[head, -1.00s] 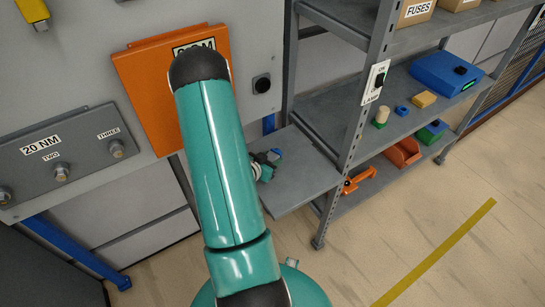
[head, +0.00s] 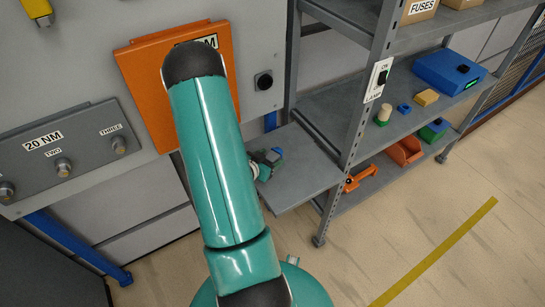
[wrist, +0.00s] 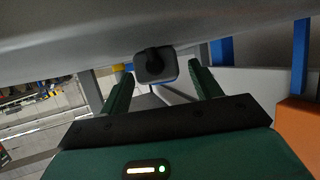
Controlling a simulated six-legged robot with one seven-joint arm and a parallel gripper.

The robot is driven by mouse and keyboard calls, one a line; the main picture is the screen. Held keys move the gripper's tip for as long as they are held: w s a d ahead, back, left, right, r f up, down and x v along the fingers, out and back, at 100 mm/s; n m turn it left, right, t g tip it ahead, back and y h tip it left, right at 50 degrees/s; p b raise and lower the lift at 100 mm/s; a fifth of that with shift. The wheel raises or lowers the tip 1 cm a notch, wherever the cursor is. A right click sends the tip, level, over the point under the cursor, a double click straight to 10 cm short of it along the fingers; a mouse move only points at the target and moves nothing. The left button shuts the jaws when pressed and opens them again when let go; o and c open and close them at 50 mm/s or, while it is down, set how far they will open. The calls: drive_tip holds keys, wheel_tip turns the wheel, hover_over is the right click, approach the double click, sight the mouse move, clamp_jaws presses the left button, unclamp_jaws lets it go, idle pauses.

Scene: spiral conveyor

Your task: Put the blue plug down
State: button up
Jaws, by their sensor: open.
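My gripper (head: 267,163) is mostly hidden behind my teal arm in the head view, over or beside a grey side tray (head: 312,180). A small blue patch (head: 278,151) shows at its tip; it may be the blue plug, but it is too small to tell, or to tell whether it touches the tray. In the wrist view my gripper (wrist: 162,80) has its two green fingers wide apart. No blue plug shows clearly between the fingers.
A grey panel holds an orange cover (head: 150,100), a dark round-faced fitting (head: 263,80) and a 20 NM box (head: 65,155). The shelf rack (head: 340,85) at right holds a small blue piece (head: 404,108), a yellow block (head: 426,97) and a blue box (head: 448,72).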

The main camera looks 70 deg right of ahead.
drive_tip(key=v, duration=1)
